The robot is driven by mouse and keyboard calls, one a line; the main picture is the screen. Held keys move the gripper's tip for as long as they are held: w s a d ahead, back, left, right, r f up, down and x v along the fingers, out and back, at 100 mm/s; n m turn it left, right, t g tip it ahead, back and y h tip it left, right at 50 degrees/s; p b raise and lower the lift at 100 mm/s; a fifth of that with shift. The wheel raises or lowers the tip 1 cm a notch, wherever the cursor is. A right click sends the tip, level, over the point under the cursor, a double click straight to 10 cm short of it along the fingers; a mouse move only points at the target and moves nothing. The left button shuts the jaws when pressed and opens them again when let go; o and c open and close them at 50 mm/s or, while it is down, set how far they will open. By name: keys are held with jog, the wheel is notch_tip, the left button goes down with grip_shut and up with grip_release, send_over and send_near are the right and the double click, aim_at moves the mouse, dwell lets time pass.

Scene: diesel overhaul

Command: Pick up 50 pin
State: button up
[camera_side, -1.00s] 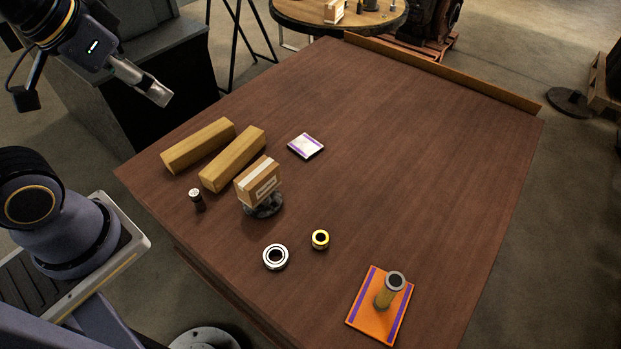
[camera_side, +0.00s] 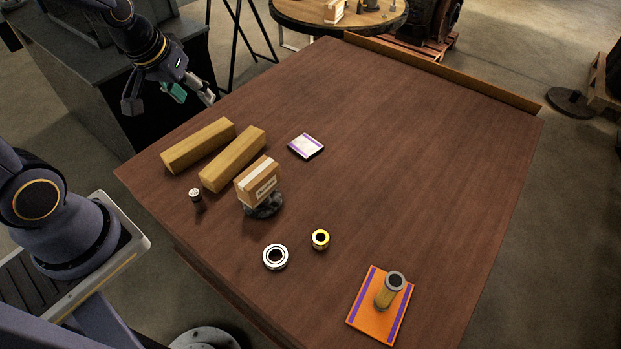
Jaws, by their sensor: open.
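My gripper (camera_side: 190,94) is open and empty, at the upper left, high and beyond the table's left edge. A small dark upright cylinder with a pale top (camera_side: 196,198) stands at the left of the table, near the wooden blocks. A tan, brass-like cylinder with a grey ring-shaped top (camera_side: 385,296) stands on an orange plate with purple edge strips (camera_side: 367,320) at the front right. No marking tells me which of these is the 50 pin. My gripper is well apart from both.
Two wooden blocks (camera_side: 197,146) (camera_side: 233,160) lie at the table's left. A carton (camera_side: 257,183) sits on a dark round base (camera_side: 264,209). A silver ring (camera_side: 275,257), a yellow ring (camera_side: 320,239) and a small purple-striped plate (camera_side: 306,145) lie apart. The table's (camera_side: 420,150) right side is clear.

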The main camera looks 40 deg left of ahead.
jog(key=s+a+f+n+g, duration=0.2)
jog(key=a+f, duration=0.2)
jog(key=f, duration=0.5)
jog(key=n+g+h, duration=0.1)
jog(key=g, duration=0.2)
send_over(194, 193)
notch_tip(194, 193, down, 7)
jog(key=f, duration=1)
jog(key=shift+s+a+f, duration=0.1)
jog(key=shift+s+a, duration=0.1)
jog(key=shift+s, duration=0.05)
jog(key=shift+w+d+f, duration=0.1)
jog(key=shift+w+f, duration=0.05)
jog(key=shift+f, duration=1.3)
jog(key=shift+w+d+f, duration=0.1)
jog(key=shift+w+f, duration=0.05)
jog(key=shift+f, duration=1.25)
grip_shut()
